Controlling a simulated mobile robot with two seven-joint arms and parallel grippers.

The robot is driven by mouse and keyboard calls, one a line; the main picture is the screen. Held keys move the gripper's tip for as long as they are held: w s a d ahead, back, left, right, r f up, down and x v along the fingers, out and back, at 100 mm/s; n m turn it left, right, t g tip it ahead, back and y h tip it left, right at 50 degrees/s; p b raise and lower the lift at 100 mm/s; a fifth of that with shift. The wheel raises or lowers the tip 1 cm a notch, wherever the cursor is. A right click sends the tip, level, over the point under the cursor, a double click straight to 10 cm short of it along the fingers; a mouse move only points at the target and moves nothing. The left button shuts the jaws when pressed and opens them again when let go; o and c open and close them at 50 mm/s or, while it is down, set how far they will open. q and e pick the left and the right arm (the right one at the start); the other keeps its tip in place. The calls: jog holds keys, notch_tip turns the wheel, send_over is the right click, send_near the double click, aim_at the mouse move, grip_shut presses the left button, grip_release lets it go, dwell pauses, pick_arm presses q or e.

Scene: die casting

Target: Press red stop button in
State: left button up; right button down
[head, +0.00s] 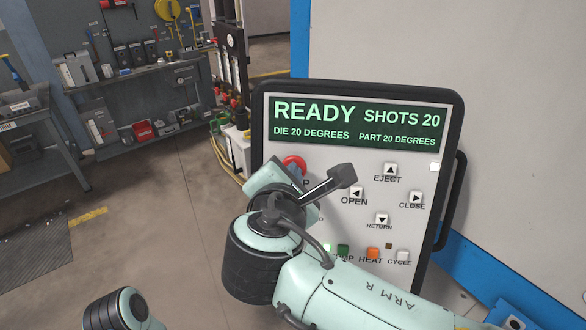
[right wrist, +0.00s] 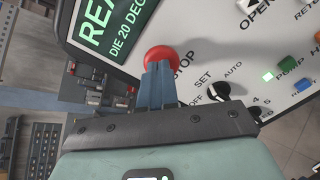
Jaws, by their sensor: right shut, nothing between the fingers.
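The red stop button (head: 294,163) is a round mushroom cap at the left of the control panel (head: 300,220), below its screen. My right gripper hides part of it in the head view. In the right wrist view the red cap (right wrist: 160,57) shows just past the tips of my right gripper (right wrist: 157,68). Its blue-grey fingers are together and empty, pointing at the button. The tips overlap the cap's lower edge; I cannot tell whether they touch it. My left gripper is not in view.
The screen (head: 357,122) reads READY, SHOTS 20. Eject, open, close and return keys (head: 382,219) lie right of my right wrist. A black selector knob (right wrist: 218,91) sits near the stop button. A workbench (head: 135,80) stands back left, with open floor before it.

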jog(key=shift+w+d+f, duration=0.1)
jog(key=shift+w+f, duration=0.1)
jog(key=shift+w, duration=0.4)
dwell(0.5)
jog(key=v, duration=0.8)
dwell(0.4)
dwell(0.4)
